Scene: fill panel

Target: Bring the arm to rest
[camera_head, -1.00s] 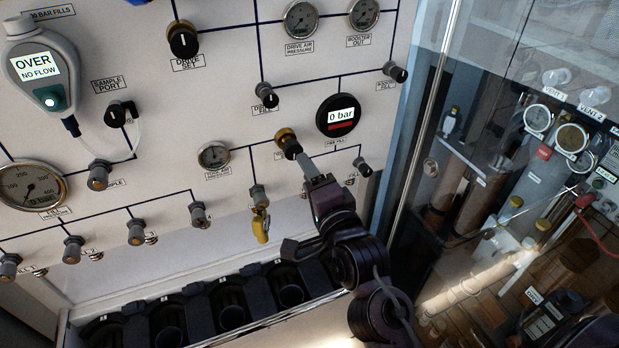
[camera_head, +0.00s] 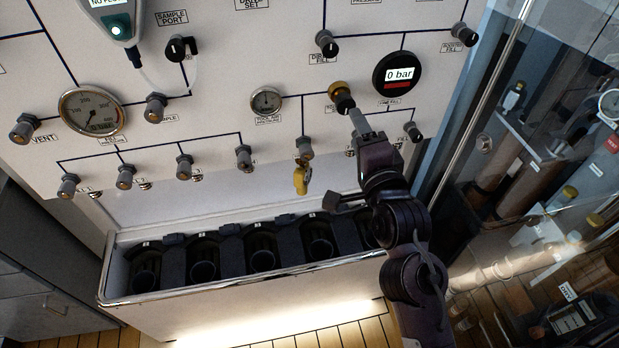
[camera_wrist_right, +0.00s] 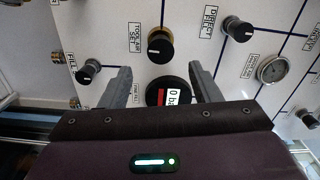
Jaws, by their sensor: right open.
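My right gripper (camera_head: 358,122) is in front of the panel (camera_head: 210,70), just below and right of a brass-and-black knob (camera_head: 341,97) in the head view. In the right wrist view, the gripper (camera_wrist_right: 161,82) has its two fingers spread wide with nothing held between them. That knob (camera_wrist_right: 160,46) shows beyond the fingertips, apart from both fingers. A round 0 bar display (camera_wrist_right: 165,95) shows in the gap, on the panel behind. My right arm reaches up from the lower right. My left gripper is not in view.
A yellow-handled valve (camera_head: 302,178) hangs left of my right gripper. A pressure gauge (camera_head: 92,112) and several valve knobs line the panel. A trough with dark round holders (camera_head: 170,292) runs below. A glass-fronted cabinet (camera_head: 530,150) stands at the right.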

